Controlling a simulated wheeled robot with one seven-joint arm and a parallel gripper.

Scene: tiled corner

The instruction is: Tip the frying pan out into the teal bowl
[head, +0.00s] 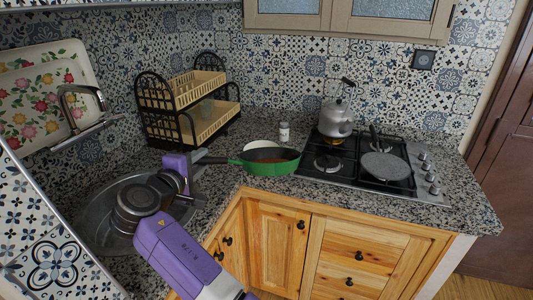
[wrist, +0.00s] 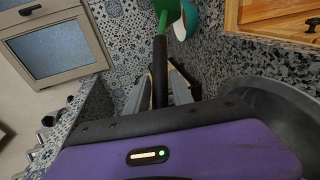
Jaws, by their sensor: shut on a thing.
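The green frying pan (head: 272,168) is near the counter's front edge, with its dark inside facing up and roughly level; its contents are not clear. My gripper (head: 203,162) is shut on its dark handle (head: 222,161), left of the pan. In the wrist view the handle (wrist: 160,72) runs up between my fingers to a green part of the pan (wrist: 166,10). In the head view only a pale rim of the bowl (head: 262,144) shows behind the pan, which hides the rest.
A round sink (head: 92,222) lies under my arm at left. A dish rack (head: 160,112) stands in the back corner. A small jar (head: 284,132) is behind the pan. The hob (head: 345,180) at right carries a kettle (head: 337,121) and a grey pan (head: 385,166).

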